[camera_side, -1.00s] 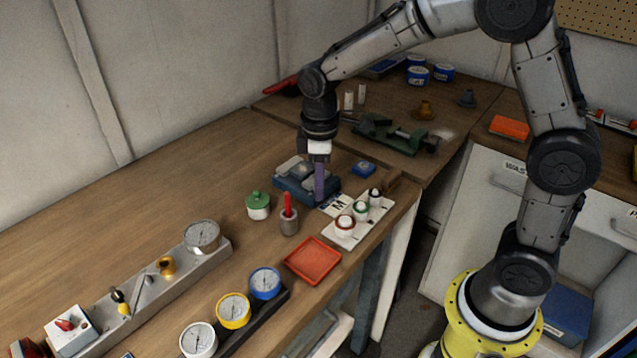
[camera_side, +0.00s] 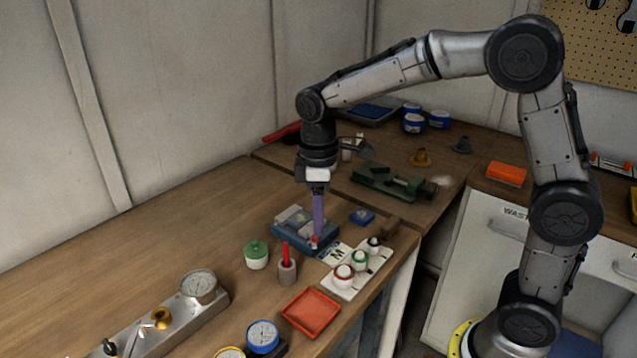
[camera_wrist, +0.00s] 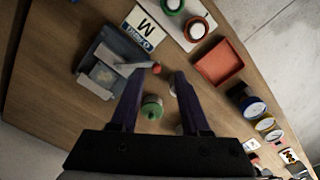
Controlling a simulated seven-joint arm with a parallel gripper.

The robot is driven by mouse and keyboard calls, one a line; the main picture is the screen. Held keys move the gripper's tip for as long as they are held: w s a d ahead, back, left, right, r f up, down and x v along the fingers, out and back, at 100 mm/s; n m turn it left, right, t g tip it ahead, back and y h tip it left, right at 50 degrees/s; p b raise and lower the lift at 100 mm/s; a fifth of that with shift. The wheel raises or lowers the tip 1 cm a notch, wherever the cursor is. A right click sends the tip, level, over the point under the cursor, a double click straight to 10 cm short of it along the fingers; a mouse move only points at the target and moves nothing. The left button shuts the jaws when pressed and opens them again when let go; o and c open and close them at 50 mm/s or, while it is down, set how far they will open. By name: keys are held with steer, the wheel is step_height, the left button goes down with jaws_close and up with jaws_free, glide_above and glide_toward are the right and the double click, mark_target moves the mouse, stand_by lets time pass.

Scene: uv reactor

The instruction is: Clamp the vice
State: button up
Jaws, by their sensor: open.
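A blue-grey vice (camera_side: 290,232) sits on the wooden bench under my gripper. In the wrist view the vice (camera_wrist: 108,62) is at the upper left. Its grey handle (camera_wrist: 132,66) sticks out to the right and ends in a red knob (camera_wrist: 157,68). My gripper (camera_side: 318,234) points down over the vice's right end. In the wrist view my gripper (camera_wrist: 159,76) has its two purple fingers apart, with the red knob showing near the gap between the tips. I cannot tell whether a finger touches the handle. The fingers hold nothing.
A green-lidded jar (camera_side: 256,256) and a grey cup with a red stick (camera_side: 287,270) stand close in front. A white plate with several capped containers (camera_side: 345,274) lies to the right, with a red tray (camera_side: 311,312) nearer. A green tool (camera_side: 390,183) lies behind. The bench's left is clear.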

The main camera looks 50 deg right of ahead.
step_height(320, 180, up, 9)
stand_by(0.3)
steer(key=s+d+r+m+t, duration=0.1)
steer(key=s+r+t, duration=0.15)
steer(key=s, duration=0.35)
steer(key=s+d+r+m+t, duration=0.1)
steer(key=s+d+r, duration=0.15)
steer(key=s, duration=0.45)
steer(key=s+f+m+t, duration=0.2)
steer(key=s+f+m, duration=0.3)
steer(key=s+f, duration=0.3)
steer(key=shift+s+m, duration=0.25)
steer(key=shift+m, duration=0.05)
